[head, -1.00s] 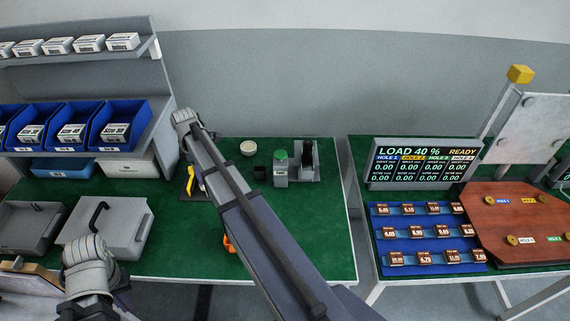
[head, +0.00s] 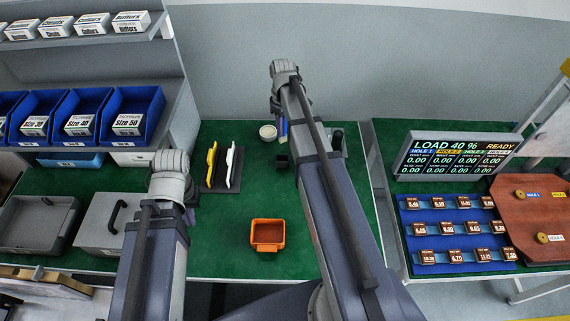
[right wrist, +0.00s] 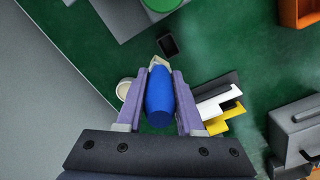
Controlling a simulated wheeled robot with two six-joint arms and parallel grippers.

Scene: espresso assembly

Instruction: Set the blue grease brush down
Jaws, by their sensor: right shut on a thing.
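The blue grease brush is held in my right gripper (right wrist: 158,100); its fat blue handle (right wrist: 160,95) fills the space between the purple fingers, with a pale tip beyond. In the head view a bit of the blue brush (head: 283,128) shows below my right wrist, over the back of the green table; the arm hides most of that gripper. The right wrist view shows the brush above the table, between a round white pot (right wrist: 124,89) and a dark tool mat (right wrist: 229,80). My left arm stands at the left of the head view; its jaws cannot be made out.
A small black open box (head: 281,161) stands near the white pot (head: 268,132). A mat with yellow (head: 212,160) and white (head: 230,165) tools lies left of them. An orange bin (head: 267,235) stands in front. Grey cases (head: 108,224) fill the left.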

